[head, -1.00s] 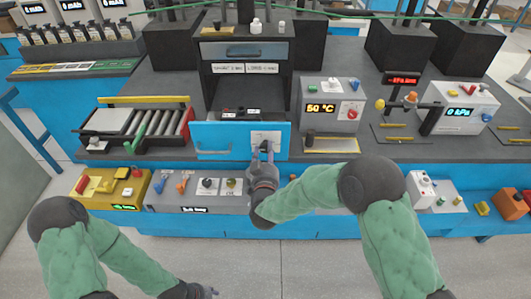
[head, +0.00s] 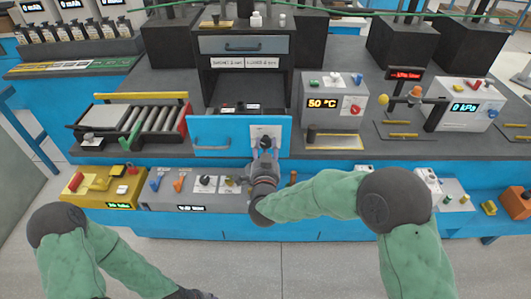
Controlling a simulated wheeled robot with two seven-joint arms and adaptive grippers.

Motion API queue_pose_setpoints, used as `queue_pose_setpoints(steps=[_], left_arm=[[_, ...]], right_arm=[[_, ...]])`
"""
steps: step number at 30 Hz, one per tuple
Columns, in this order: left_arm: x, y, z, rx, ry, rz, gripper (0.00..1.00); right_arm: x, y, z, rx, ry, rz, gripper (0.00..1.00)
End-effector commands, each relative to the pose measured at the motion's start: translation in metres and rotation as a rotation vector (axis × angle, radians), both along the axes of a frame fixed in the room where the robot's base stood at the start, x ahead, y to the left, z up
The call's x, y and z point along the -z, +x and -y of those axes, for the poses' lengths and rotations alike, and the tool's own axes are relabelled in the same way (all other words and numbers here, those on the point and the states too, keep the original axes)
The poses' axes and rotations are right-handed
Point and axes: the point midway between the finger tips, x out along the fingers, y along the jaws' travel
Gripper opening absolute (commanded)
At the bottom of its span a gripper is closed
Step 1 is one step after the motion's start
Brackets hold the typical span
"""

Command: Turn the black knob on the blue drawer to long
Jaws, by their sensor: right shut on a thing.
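The blue drawer (head: 210,137) is pulled out from the dark cabinet at the centre of the bench. A pale plate (head: 258,131) with small markings, too small to read, sits on the right part of its front. The black knob (head: 265,142) is on this plate and mostly covered by my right gripper (head: 264,150). My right gripper reaches up from below and is shut on the knob. Which marking the knob points to cannot be made out. My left gripper (head: 196,294) is at the bottom edge, low in front of the bench and partly cut off; its fingers are unclear.
A grey panel with knobs (head: 160,202) and a yellow box (head: 101,186) stand below the drawer at the left. A roller conveyor (head: 150,122) is left of the drawer. A box reading 50 °C (head: 333,124) is to its right. The floor in front is clear.

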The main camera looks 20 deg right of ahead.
Motion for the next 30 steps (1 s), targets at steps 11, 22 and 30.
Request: queue_pose_setpoints(steps=[11,22,30], left_arm=[[0.021,0.0,0.0,0.0,0.0,0.0,0.4],[0.023,0.0,0.0,0.0,0.0,0.0,0.4],[0.023,0.0,0.0,0.0,0.0,0.0,0.4]], right_arm=[[0.002,0.0,0.0,0.0,0.293,0.083,0.1],[0.002,0.0,0.0,0.0,0.438,0.122,0.1],[0.002,0.0,0.0,0.0,0.461,0.127,0.1]])
